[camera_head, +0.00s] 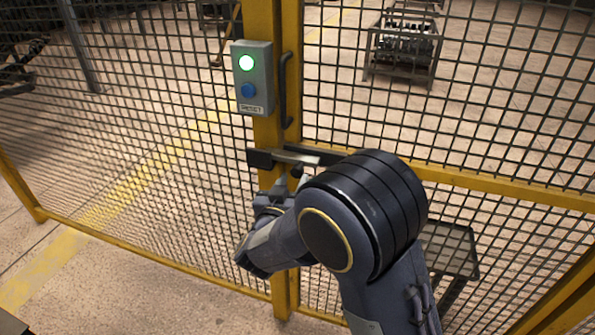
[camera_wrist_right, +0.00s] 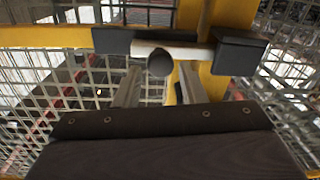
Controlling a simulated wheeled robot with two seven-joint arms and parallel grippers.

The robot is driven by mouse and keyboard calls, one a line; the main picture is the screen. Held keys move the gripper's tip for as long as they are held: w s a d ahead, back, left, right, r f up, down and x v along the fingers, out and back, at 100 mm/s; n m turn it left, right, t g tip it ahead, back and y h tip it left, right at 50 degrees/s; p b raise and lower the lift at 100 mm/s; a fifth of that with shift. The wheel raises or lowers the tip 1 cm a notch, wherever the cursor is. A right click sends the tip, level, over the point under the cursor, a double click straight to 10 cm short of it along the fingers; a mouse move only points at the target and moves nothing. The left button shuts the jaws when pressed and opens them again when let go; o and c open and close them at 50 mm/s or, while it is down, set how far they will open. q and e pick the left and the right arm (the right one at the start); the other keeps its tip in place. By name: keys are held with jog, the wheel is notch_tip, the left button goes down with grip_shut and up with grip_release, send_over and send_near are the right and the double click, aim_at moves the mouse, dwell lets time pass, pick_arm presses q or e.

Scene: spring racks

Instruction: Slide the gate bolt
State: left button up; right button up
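The gate bolt (camera_head: 299,157) is a silver bar lying across the yellow post between two dark blocks. The bolt also shows in the wrist view (camera_wrist_right: 193,52), with a round dark knob (camera_wrist_right: 160,62) standing out from it. My right gripper (camera_wrist_right: 160,80) has its two fingers apart, one on each side of the knob, with visible gaps beside it. In the head view my right gripper (camera_head: 284,187) is just below the bolt, partly hidden by my forearm. My left gripper is not in view.
A grey control box (camera_head: 254,78) with a lit green lamp and a blue button is on the post above the bolt. A dark handle (camera_head: 286,90) stands beside it. Wire mesh panels fill both sides. A rack (camera_head: 404,45) stands behind the mesh.

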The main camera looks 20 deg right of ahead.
aim_at(297, 174)
jog(key=shift+x, duration=2.25)
jog(key=shift+c, duration=0.5)
grip_shut()
